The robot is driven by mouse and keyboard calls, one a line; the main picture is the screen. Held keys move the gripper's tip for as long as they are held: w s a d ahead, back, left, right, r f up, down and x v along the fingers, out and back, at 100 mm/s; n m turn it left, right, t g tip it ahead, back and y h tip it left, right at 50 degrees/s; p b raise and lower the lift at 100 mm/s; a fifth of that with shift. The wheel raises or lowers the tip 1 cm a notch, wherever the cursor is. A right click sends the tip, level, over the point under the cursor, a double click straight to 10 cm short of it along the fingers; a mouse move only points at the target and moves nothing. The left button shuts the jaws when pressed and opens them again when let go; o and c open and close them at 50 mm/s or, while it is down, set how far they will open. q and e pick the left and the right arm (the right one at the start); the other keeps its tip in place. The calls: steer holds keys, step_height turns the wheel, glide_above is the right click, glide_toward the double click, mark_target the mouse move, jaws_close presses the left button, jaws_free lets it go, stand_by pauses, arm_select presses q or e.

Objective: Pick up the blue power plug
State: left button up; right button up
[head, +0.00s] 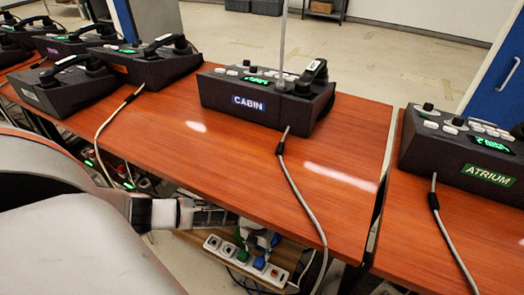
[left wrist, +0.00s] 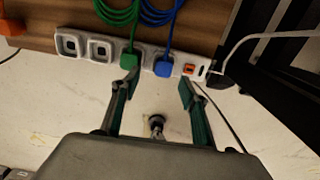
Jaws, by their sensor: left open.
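The blue power plug (left wrist: 162,68) sits in a white power strip (left wrist: 85,46) in the left wrist view, with a blue cable rising from it. It also shows in the head view (head: 259,263), below the desk's front edge. A green plug (left wrist: 129,60) sits beside it on the left. My left gripper (left wrist: 158,90) is open and empty. Its fingers point at the strip, one fingertip near the green plug and the other below the strip's right end. The blue plug lies between and beyond the fingertips. My right gripper is not in view.
An orange switch (left wrist: 188,69) and a white cable (left wrist: 262,37) are at the strip's right end. The red-brown desk (head: 180,140) overhangs the strip and carries the CABIN phone (head: 262,98). A grey cable (head: 300,195) hangs over its edge.

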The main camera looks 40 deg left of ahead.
mark_target(259, 261)
arm_select(q)
steer(key=shift+s+d+f+b, duration=0.1)
steer(key=shift+f+b, duration=0.1)
steer(key=shift+f, duration=0.4)
steer(key=shift+s+d+f+b, duration=0.1)
steer(key=shift+f+b, duration=0.05)
steer(key=shift+f, duration=1)
steer(key=f, duration=0.1)
steer(key=f+b, duration=0.2)
steer(key=shift+s+d+f, duration=0.25)
steer(key=shift+d+f, duration=0.05)
steer(key=shift+f, duration=0.1)
steer(key=shift+w, duration=0.3)
steer(key=c, duration=1)
steer(key=shift+c, duration=0.9)
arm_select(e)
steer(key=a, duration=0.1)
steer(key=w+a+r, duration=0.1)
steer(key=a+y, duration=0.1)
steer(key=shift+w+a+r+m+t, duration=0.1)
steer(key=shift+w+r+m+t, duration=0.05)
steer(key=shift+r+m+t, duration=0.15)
